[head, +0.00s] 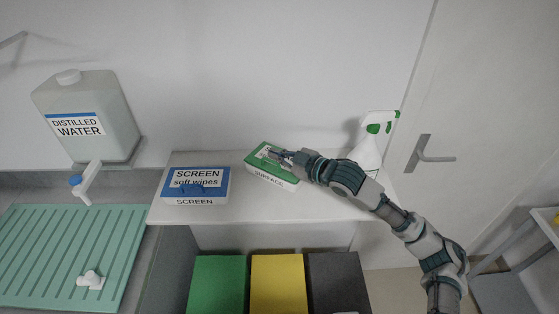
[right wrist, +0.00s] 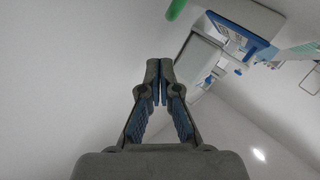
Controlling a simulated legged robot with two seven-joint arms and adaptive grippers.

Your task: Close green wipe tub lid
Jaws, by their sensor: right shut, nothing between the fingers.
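The green wipe tub (head: 268,173), marked SURFACE, stands on the white shelf. Its green lid (head: 256,157) looks flat on the tub; whether it is fully down I cannot tell, as my gripper covers part of it. My right gripper (head: 278,154) reaches in from the right, over the tub's top; touching or just above, I cannot tell. In the right wrist view its fingers (right wrist: 159,83) are together with nothing between them. A green edge (right wrist: 175,9) at the top of that view may be the tub. My left gripper is not in view.
A blue-lidded SCREEN wipe tub (head: 195,185) stands left on the same shelf (head: 240,212). A white and green spray bottle (head: 370,150) stands behind my right arm. A distilled water canister (head: 88,115) is far left. Green, yellow and grey bins (head: 278,282) are below.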

